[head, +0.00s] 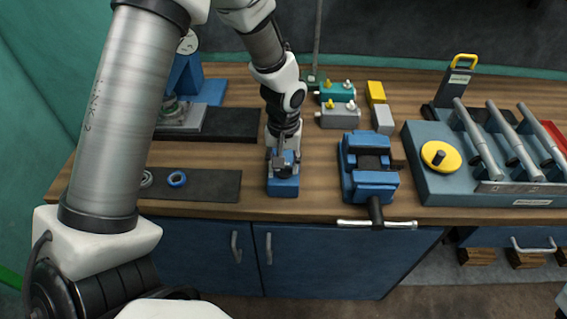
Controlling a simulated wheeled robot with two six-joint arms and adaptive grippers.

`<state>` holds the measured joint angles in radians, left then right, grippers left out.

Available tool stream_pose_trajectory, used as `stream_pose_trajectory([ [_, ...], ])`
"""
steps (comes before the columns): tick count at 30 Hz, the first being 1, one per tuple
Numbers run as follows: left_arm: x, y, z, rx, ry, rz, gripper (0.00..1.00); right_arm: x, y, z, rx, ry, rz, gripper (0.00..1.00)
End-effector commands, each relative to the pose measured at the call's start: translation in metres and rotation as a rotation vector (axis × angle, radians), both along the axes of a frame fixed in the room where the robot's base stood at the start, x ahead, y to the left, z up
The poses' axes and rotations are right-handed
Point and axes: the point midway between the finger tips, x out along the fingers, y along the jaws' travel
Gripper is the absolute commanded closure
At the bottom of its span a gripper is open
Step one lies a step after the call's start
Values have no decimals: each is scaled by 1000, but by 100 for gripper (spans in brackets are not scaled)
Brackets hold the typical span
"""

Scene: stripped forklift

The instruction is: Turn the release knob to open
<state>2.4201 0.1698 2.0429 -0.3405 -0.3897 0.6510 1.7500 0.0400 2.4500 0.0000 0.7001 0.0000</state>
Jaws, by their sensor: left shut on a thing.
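My left gripper (285,157) points down at a small blue block (284,187) near the front edge of the bench. It is shut on a part on top of this block, which I take to be the release knob. The fingers mostly hide that part, so I cannot tell how far it is turned. My right gripper is not in view.
A blue vise (371,181) stands just right of the block, its handle over the front edge. A dark mat (215,186) with rings (177,179) lies to the left. Small valve boxes (337,114) stand behind. A blue-grey fixture (440,188) with a yellow disc (433,158) fills the right.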

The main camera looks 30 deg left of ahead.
Motion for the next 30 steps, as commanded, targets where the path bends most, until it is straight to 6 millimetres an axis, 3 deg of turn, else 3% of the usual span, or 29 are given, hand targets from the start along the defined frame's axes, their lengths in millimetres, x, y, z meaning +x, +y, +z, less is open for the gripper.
stream_pose_trajectory([
  [9, -2, 0, -2, -1, 6, 106, 91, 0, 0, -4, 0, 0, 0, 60],
  [23, -2, 0, -2, -1, 6, 120, 91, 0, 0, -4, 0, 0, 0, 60],
  [24, -2, 0, -2, -1, 6, 120, 42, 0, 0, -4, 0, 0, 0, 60],
  [25, -2, 0, -2, -1, 5, 120, 32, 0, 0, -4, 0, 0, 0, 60],
  [30, -1, 0, -1, -1, 3, 119, 31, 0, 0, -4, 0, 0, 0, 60],
])
